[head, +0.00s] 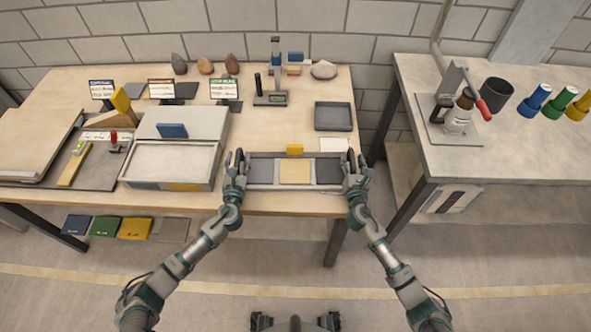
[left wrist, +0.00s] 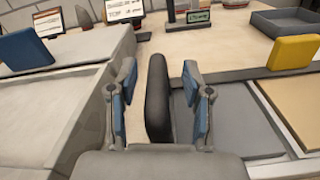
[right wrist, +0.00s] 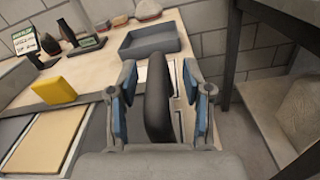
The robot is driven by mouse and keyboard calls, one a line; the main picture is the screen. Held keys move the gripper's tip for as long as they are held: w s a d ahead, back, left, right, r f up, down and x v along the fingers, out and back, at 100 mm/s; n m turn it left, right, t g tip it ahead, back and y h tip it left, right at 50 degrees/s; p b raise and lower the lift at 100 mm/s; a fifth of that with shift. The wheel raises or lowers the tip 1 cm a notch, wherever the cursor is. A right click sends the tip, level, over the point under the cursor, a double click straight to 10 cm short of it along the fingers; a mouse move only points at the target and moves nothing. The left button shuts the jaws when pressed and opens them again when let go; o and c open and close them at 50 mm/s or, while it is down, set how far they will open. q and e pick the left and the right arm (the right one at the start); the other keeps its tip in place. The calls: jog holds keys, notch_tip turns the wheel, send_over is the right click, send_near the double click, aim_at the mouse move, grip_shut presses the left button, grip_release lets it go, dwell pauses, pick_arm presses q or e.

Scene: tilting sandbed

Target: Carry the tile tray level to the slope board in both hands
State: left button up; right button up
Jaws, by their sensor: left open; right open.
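The tile tray (head: 294,186) lies at the front edge of the wooden table, with a grey, a tan and a dark tile side by side. A yellow block (head: 295,149) is at its back edge. My left gripper (head: 236,168) is open at the tray's left end; in the left wrist view its fingers stand either side of the black left handle (left wrist: 157,98), with gaps visible. My right gripper (head: 355,168) is open at the right end, its fingers either side of the black right handle (right wrist: 158,98). I cannot tell for certain which thing is the slope board.
A sand-filled box (head: 172,163) stands close left of the tray. A pale wooden board (head: 35,143) lies at far left. A grey empty bin (head: 334,116) and a scale (head: 270,98) are behind. A second table (head: 520,155) stands right, across a gap.

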pick_arm(q)
jog(key=shift+a, duration=0.15)
grip_shut()
pick_arm(e)
jog(key=shift+a, duration=0.1)
grip_shut()
